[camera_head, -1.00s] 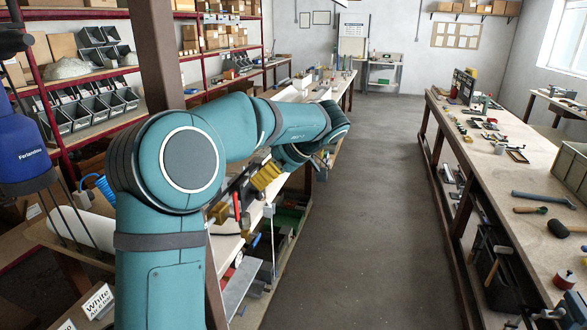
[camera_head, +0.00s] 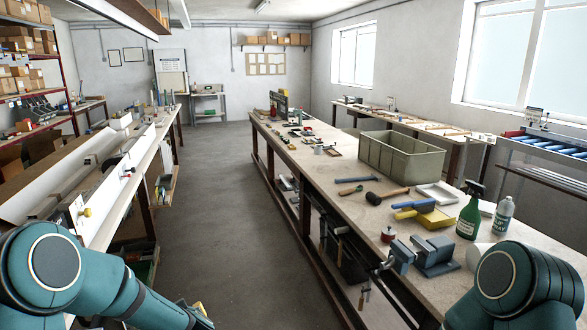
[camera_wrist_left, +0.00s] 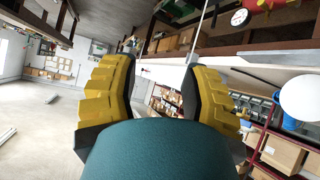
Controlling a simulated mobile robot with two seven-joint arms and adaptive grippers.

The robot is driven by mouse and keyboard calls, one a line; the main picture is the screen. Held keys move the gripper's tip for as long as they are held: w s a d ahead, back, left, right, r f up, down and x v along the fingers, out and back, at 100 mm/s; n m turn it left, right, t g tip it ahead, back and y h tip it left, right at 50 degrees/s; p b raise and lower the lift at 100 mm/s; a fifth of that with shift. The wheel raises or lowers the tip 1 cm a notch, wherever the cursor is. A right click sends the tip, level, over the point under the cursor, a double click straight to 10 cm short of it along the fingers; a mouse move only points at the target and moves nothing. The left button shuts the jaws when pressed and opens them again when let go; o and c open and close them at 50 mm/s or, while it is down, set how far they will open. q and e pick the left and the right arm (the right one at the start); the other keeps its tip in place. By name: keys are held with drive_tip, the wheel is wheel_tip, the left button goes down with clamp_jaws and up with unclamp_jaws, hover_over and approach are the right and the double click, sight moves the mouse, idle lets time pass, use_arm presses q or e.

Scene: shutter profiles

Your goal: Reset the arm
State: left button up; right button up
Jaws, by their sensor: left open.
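My left arm (camera_head: 65,275) crosses the lower left corner of the head view, bent and low. A bit of my left gripper's yellow finger (camera_head: 197,309) shows at the bottom edge there. In the left wrist view the left gripper (camera_wrist_left: 160,75) has its two ribbed yellow fingers spread apart. No held object shows between them. A teal rounded part of my own body fills the bottom middle of that view. My right arm (camera_head: 520,285) shows only at the lower right corner. The right gripper is out of view.
A long workbench (camera_head: 335,178) at the right bears a grey-green crate (camera_head: 400,158), a green spray bottle (camera_head: 470,210), a white bottle (camera_head: 502,217), a vise (camera_head: 433,257) and a mallet (camera_head: 385,197). A bench with long white profiles (camera_head: 95,200) stands left. The floor aisle (camera_head: 220,200) between is clear.

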use_arm(q)
drive_tip(key=s+d+f+m+g+h+b, duration=0.2)
drive_tip(key=s+d+f+m+h, duration=0.3)
drive_tip(key=s+d+f, duration=0.7)
drive_tip(key=s+d+f+g+h+b, duration=0.1)
drive_tip(key=s+d+f+g+h, duration=0.1)
drive_tip(key=s, duration=0.4)
drive_tip(key=s+d+f+m+g+h, duration=0.1)
drive_tip(key=s+d+f+g+h, duration=0.1)
drive_tip(key=s+d+f+g, duration=0.1)
drive_tip(key=s+d+f, duration=0.1)
drive_tip(key=s+f, duration=0.1)
drive_tip(key=s, duration=0.1)
drive_tip(key=shift+s+f+h+b, duration=0.2)
drive_tip(key=shift+f+h+b, duration=0.1)
drive_tip(key=shift+b, duration=0.1)
